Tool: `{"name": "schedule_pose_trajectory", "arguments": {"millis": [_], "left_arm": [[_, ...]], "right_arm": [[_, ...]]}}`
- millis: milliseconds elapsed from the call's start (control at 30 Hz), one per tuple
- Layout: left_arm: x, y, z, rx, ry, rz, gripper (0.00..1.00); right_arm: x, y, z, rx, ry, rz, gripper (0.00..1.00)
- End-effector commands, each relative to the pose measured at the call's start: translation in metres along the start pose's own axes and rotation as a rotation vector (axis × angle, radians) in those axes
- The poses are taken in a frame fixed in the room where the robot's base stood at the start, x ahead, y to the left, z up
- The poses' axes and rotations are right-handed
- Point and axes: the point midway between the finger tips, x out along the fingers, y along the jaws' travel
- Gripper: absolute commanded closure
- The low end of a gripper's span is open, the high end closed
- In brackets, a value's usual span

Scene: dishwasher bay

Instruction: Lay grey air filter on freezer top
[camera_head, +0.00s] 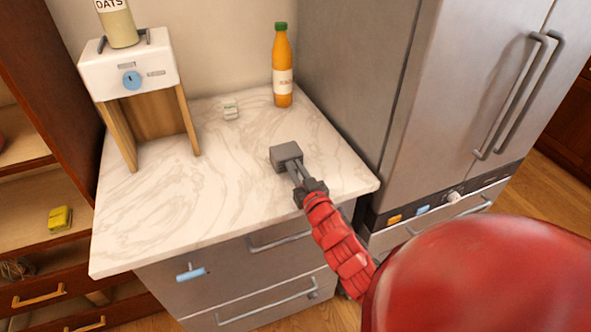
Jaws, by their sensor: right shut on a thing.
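The grey air filter (284,157) is a small dark grey block above or on the marble-topped surface (235,190), which seems to be the freezer top. My right gripper (298,171), on a red arm reaching in from the lower right, is shut on the filter's near side. I cannot tell whether the filter touches the marble. My left gripper is not in view.
A white-topped wooden stand (130,75) holds an oats container (117,25) at left. A steel fridge (460,80) rises at right. The front-left marble is clear.

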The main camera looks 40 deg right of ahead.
Motion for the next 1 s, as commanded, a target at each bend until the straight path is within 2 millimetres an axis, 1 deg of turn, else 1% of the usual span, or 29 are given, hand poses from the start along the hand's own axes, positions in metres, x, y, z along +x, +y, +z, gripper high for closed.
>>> {"name": "schedule_pose_trajectory", "arguments": {"millis": [33, 67, 200, 233, 467, 567, 633, 767, 1000], "left_arm": [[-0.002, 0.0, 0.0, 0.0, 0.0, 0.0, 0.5], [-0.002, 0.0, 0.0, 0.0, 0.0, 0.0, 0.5], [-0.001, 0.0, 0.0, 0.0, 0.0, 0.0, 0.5], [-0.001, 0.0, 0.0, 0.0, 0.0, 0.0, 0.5], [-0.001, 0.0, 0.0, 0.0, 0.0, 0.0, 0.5], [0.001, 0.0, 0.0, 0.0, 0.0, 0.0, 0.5], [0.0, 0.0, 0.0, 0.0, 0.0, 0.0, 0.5], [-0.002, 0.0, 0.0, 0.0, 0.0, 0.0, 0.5], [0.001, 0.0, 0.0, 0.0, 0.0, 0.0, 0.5]], "right_arm": [[0.0, 0.0, 0.003, 0.0, 0.0, 0.0, 1.0], [0.0, 0.0, 0.003, 0.0, 0.0, 0.0, 0.79], [0.0, 0.0, 0.002, 0.0, 0.0, 0.0, 0.54], [0.0, 0.0, 0.002, 0.0, 0.0, 0.0, 0.51], [0.0, 0.0, 0.002, 0.0, 0.0, 0.0, 0.51], [0.0, 0.0, -0.001, -0.001, 0.0, 0.0, 0.51], [-0.005, 0.001, -0.001, -0.001, 0.0, 0.002, 0.51], [-0.026, 0.002, 0.001, -0.001, -0.003, 0.005, 0.51], [-0.077, 0.002, -0.001, -0.002, -0.002, 0.005, 0.51]]}}
